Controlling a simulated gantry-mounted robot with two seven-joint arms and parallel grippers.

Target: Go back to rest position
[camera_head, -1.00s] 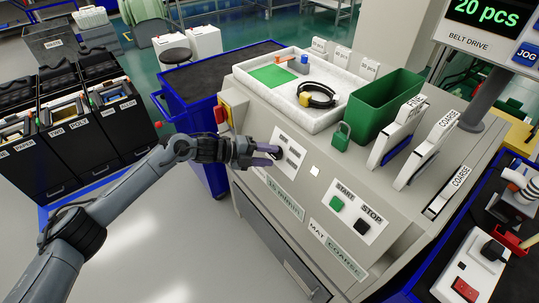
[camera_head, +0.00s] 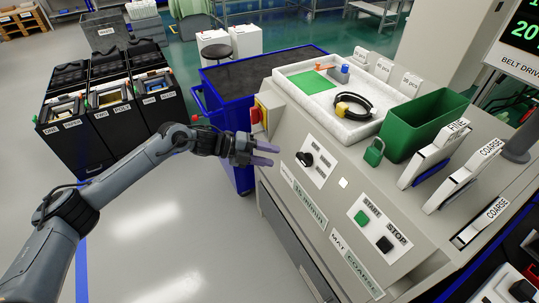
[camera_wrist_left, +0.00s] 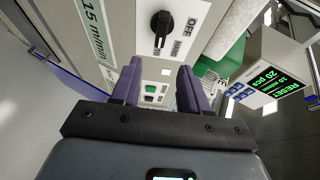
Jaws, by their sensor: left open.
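My left gripper (camera_head: 266,154) is open and empty in the head view, in front of the upper left part of the grey machine panel (camera_head: 290,207). A black rotary knob (camera_head: 304,159) on the panel lies just to the right of its fingertips, apart from them. In the left wrist view, the two purple fingers (camera_wrist_left: 155,88) are spread with nothing between them. The knob also shows in that view (camera_wrist_left: 161,25), beyond the fingers, beside OFF and HAND labels. My right gripper is in neither view.
The panel carries a green START button (camera_head: 361,217) and a black STOP button (camera_head: 384,244). A white tray (camera_head: 290,75) and a green bin (camera_head: 425,122) stand on top. A blue cart (camera_head: 243,179) stands behind the gripper. Black bins (camera_head: 90,150) are at left. Open floor lies below the arm.

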